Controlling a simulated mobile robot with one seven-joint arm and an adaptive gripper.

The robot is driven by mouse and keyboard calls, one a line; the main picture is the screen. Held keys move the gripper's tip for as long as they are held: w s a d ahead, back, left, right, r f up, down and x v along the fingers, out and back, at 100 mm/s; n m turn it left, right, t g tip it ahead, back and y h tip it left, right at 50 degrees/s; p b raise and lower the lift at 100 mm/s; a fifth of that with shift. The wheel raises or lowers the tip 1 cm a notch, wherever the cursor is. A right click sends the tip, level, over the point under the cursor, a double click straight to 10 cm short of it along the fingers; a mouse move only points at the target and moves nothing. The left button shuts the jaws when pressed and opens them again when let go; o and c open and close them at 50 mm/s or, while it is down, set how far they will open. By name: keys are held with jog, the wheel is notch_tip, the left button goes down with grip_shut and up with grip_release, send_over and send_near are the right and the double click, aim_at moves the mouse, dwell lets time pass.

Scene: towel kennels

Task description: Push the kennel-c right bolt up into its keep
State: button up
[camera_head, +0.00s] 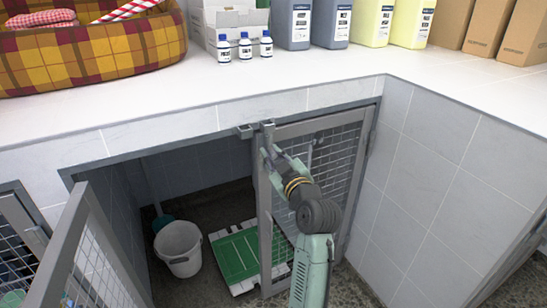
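A kennel opening under the white counter has two mesh gate leaves. The right leaf (264,230) stands across the right half of the opening. The left leaf (62,255) is swung out toward me. Two small grey metal brackets, which look like keeps, sit on the top frame: a left one (245,131) and a right one (268,126). My gripper (268,147) is at the top inner corner of the right leaf, just below the right bracket. The gripper's fingers are small and partly hidden, and they cover the bolt there. I cannot tell whether they touch or hold it.
Inside the kennel are a white bucket (178,248) and a green and white mat (238,258). The counter (150,113) holds a plaid pet bed (90,52), small bottles (245,47), large jugs (337,22) and cardboard boxes (525,35). A tiled wall (420,170) stands to the right.

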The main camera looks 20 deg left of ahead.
jog(key=o, duration=0.5)
jog(key=shift+r, duration=0.15)
jog(key=v, duration=1.2)
